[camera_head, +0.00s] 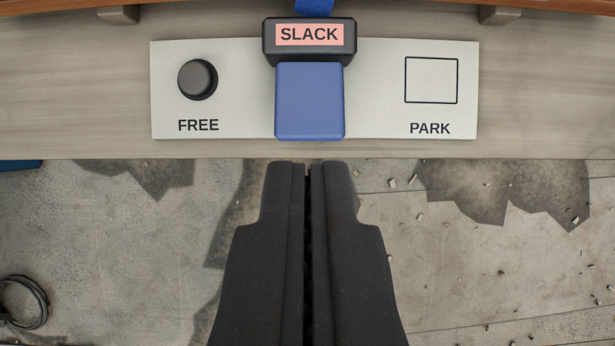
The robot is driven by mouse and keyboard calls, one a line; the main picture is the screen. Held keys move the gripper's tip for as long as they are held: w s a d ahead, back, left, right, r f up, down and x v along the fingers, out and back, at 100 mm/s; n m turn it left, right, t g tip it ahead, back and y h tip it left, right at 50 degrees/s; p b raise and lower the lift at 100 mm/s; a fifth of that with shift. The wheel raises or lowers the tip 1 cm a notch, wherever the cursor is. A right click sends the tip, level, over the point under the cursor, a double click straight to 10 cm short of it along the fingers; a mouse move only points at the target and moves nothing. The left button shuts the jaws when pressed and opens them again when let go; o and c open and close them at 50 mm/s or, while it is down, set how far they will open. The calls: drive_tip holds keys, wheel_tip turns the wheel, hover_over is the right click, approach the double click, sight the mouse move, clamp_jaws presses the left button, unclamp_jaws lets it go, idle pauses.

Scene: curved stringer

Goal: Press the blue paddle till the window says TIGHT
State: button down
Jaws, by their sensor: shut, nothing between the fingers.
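The blue paddle (310,101) sits at the middle of a pale panel, just below a black housing (309,55). The window (309,34) on that housing is pink and reads SLACK. My gripper (307,166) is shut and empty, its fingertips a little below the paddle's lower edge in the picture. They appear apart from the paddle; the distance in depth is hard to tell.
The pale panel (370,95) also bears a round black knob (198,79) over the word FREE and an empty outlined square (431,80) over PARK. A blue strap (314,7) runs up behind the housing. A cable coil (24,303) lies on the debris-strewn floor.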

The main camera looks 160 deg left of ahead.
hover_over(308, 106)
drive_tip(key=f, duration=0.8)
drive_tip(key=shift+s+a, duration=0.1)
drive_tip(key=shift+s, duration=0.25)
drive_tip(key=f, duration=0.2)
drive_tip(key=shift+s+a+f, duration=0.15)
drive_tip(key=shift+s+f, duration=0.2)
drive_tip(key=shift+s, duration=0.05)
drive_tip(key=shift+s+f, duration=0.1)
drive_tip(key=shift+f, duration=0.45)
